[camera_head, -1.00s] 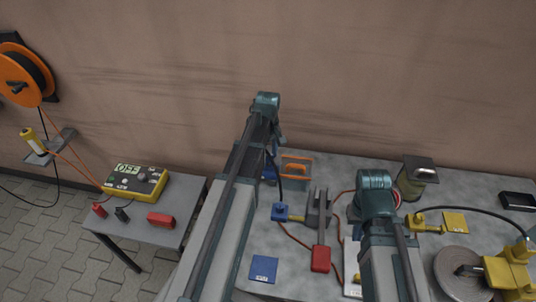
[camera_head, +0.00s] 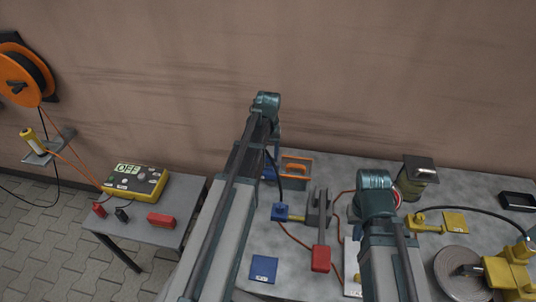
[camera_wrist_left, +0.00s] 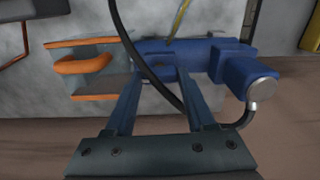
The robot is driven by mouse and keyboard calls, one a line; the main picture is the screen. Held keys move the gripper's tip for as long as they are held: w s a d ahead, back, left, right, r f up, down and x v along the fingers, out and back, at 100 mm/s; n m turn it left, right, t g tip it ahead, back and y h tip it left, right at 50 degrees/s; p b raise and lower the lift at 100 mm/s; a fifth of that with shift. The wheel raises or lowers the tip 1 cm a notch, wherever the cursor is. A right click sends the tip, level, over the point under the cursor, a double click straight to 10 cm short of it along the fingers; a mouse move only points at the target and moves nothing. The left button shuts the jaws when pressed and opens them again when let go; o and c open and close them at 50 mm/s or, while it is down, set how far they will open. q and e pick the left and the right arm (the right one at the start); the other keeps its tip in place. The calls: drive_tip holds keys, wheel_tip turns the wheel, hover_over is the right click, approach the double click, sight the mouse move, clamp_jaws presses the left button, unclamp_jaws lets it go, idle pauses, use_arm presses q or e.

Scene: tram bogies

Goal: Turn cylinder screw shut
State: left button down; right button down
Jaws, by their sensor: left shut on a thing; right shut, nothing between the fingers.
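A blue cylinder-like body (camera_wrist_left: 225,62) with a round grey end lies across the left wrist view. It is mostly hidden behind my left arm in the head view. My left gripper (camera_wrist_left: 162,76) reaches it with both fingers and is shut on a blue part in the middle of it, which I take to be the screw. The fingertips partly hide this part. A black cable passes in front of the fingers. An orange handle (camera_wrist_left: 85,64) on a grey block sits left of the fingers. It also shows in the head view (camera_head: 298,160).
A blue fitting (camera_head: 281,212) with a black hose, a grey bracket with a red block (camera_head: 321,258) and a blue plate (camera_head: 263,269) lie on the grey table. Yellow fittings (camera_head: 505,270) and a lantern-like jar (camera_head: 414,180) stand at right. A yellow meter (camera_head: 136,181) is on the left side table.

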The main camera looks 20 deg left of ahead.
sight(268, 156)
use_arm(q)
drive_tip(key=shift+m, duration=0.4)
drive_tip(key=shift+c, duration=1.2)
unclamp_jaws()
wheel_tip(268, 156, up, 14)
drive_tip(key=p, duration=1.3)
drive_tip(key=shift+p, duration=0.4)
drive_tip(key=shift+f, duration=0.1)
